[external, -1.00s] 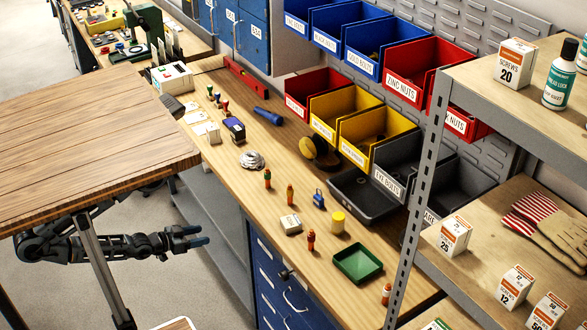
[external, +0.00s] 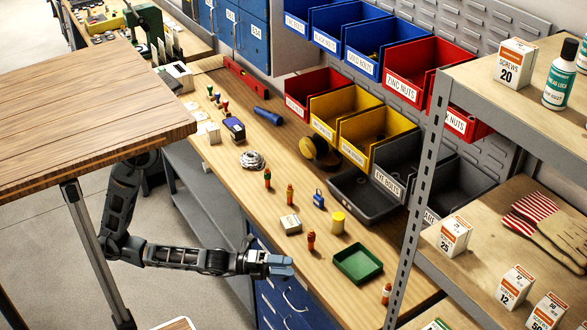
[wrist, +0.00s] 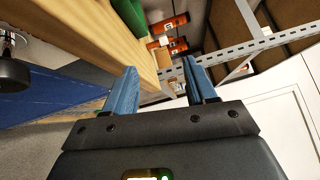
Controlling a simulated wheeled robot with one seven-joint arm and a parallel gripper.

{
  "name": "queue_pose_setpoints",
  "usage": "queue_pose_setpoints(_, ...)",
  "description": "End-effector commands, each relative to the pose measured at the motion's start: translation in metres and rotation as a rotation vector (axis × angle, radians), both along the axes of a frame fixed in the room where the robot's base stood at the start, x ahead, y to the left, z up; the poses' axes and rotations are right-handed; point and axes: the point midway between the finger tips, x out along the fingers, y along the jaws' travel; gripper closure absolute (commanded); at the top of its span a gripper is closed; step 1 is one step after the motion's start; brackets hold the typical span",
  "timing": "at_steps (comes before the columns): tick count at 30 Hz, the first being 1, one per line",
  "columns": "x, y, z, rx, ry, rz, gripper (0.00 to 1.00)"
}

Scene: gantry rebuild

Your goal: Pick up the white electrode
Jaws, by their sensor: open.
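I cannot surely pick out a white electrode. A small white block (external: 291,224) lies on the workbench (external: 270,208), and another small white piece (external: 213,133) stands farther back near the small figures; either one's identity is unclear. My gripper (external: 284,266) is in front of the bench's blue drawers, beside and below the bench's front edge. In the wrist view its two blue fingers (wrist: 160,92) are apart with nothing between them.
The bench holds a green tray (external: 358,263), a yellow cylinder (external: 337,222) and several small orange pieces (external: 311,241). A metal shelf post (external: 411,200) stands at right. A wooden tabletop (external: 80,110) overhangs at left. The wrist view shows the bench edge (wrist: 110,60) close at left.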

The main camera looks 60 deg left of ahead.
Motion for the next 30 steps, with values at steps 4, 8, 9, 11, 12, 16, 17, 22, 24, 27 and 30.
queue_pose_setpoints(4, 0.003, -0.047, 0.026, 0.133, -0.179, -0.066, 0.44)
queue_pose_setpoints(8, 0.002, -0.08, 0.041, 0.23, -0.316, -0.102, 0.44)
queue_pose_setpoints(9, 0.002, -0.089, 0.044, 0.257, -0.354, -0.109, 0.44)
queue_pose_setpoints(11, 0.005, -0.1, 0.045, 0.3, -0.407, -0.112, 0.44)
queue_pose_setpoints(12, 0.009, -0.106, 0.043, 0.331, -0.436, -0.109, 0.44)
queue_pose_setpoints(16, 0.026, -0.124, 0.031, 0.437, -0.513, -0.083, 0.44)
queue_pose_setpoints(17, 0.031, -0.127, 0.028, 0.464, -0.529, -0.076, 0.44)
queue_pose_setpoints(22, 0.064, -0.152, 0.013, 0.646, -0.637, -0.028, 0.44)
queue_pose_setpoints(24, 0.078, -0.163, 0.008, 0.737, -0.688, -0.006, 0.44)
queue_pose_setpoints(27, 0.099, -0.179, 0.003, 0.874, -0.759, 0.024, 0.44)
queue_pose_setpoints(30, 0.115, -0.19, 0.002, 0.991, -0.811, 0.046, 0.44)
